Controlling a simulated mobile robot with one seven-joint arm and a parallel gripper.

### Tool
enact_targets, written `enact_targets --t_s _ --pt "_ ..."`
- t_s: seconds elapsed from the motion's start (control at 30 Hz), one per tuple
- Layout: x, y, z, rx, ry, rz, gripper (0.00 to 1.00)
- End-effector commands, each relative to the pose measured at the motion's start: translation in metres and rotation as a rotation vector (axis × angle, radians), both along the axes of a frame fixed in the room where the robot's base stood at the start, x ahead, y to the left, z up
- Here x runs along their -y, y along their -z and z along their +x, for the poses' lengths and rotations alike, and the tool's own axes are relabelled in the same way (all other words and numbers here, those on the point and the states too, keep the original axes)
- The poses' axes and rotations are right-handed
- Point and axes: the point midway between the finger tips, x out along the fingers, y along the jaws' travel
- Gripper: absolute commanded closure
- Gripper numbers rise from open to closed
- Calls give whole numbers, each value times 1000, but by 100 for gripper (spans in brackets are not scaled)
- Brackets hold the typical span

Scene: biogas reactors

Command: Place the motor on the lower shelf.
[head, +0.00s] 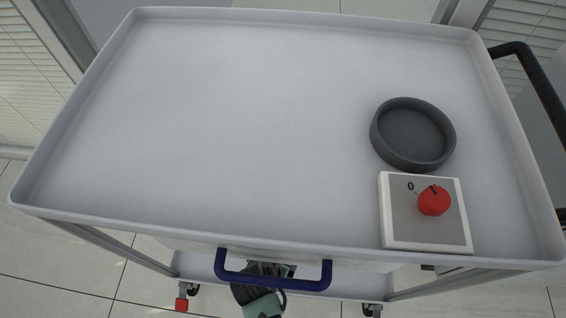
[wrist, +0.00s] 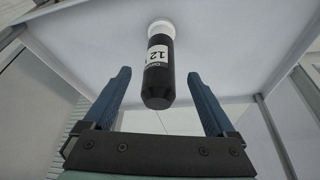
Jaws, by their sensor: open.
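The motor (wrist: 157,75), a black cylinder with a pale label marked "12" and a white end, shows in the wrist view. Its white end meets a pale flat surface (wrist: 235,45); I cannot tell for certain which face of the cart this is. My gripper (wrist: 158,73) is open, with one blue finger on each side of the motor and visible gaps between. The motor is hidden in the head view. Part of the lower shelf (head: 335,285) shows there below the top tray, beside my dark and teal wrist parts.
The cart's top tray (head: 230,110) holds a dark round dish (head: 410,132) and a white switch box (head: 400,230) with a red knob (head: 434,201). Its left and middle are clear. A blue handle (head: 272,283) juts from the front edge, close above my wrist.

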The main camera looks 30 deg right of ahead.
Motion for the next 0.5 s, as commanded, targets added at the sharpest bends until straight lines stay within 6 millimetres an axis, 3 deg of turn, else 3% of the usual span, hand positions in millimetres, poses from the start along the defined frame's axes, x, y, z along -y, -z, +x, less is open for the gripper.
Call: enact_targets --t_s 0.2,0.5 --pt "-39 -2 -33 -1 -2 1 9" --pt "-62 -1 -51 3 0 0 9"
